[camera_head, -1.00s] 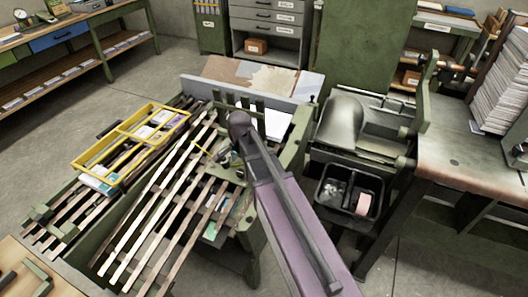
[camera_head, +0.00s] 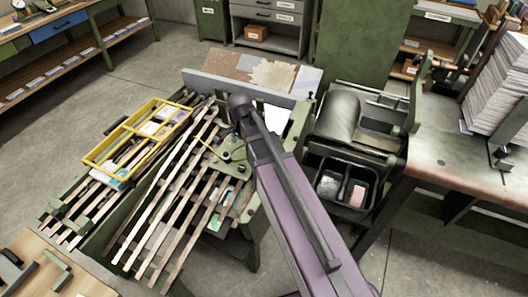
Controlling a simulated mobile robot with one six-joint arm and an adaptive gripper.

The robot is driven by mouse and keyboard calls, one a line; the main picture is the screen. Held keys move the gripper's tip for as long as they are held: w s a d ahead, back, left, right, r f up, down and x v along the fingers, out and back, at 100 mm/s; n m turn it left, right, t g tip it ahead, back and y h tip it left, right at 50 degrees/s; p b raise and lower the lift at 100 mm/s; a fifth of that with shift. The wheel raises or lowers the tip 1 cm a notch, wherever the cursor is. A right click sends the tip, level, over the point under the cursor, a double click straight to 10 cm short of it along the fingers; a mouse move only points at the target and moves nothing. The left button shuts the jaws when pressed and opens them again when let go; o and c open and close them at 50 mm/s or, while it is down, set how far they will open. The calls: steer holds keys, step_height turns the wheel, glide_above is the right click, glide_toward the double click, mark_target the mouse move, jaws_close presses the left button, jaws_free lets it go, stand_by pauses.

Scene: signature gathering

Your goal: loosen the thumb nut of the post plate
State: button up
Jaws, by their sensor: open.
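A small green plate (camera_head: 236,167) with a small yellowish fitting (camera_head: 226,155) shows at the right end of the slatted frame (camera_head: 160,215), left of my arm. It may be the post plate with its thumb nut, but it is too small to tell. A thin yellow rod (camera_head: 209,146) runs to it from the upper left. My purple and dark arm reaches up from the bottom right and covers what lies to the right of the plate.
A yellow divided tray (camera_head: 122,162) sits at the slats' left. A black bin (camera_head: 343,205) and a grey curved cover (camera_head: 339,112) stand right of my arm. A worktop with a paper stack (camera_head: 498,98) is at far right. Floor at left is open.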

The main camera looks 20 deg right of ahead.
steer(key=s+d+r+n+p, duration=0.2)
steer(key=s+n, duration=0.4)
steer(key=s+d+r+n+p, duration=0.2)
steer(key=s+r+n, duration=0.1)
steer(key=s+n, duration=0.3)
steer(key=shift+s+d+r+g+p, duration=0.25)
steer(key=shift+d+g+p, duration=0.05)
steer(key=shift+d+p, duration=0.1)
stand_by(0.5)
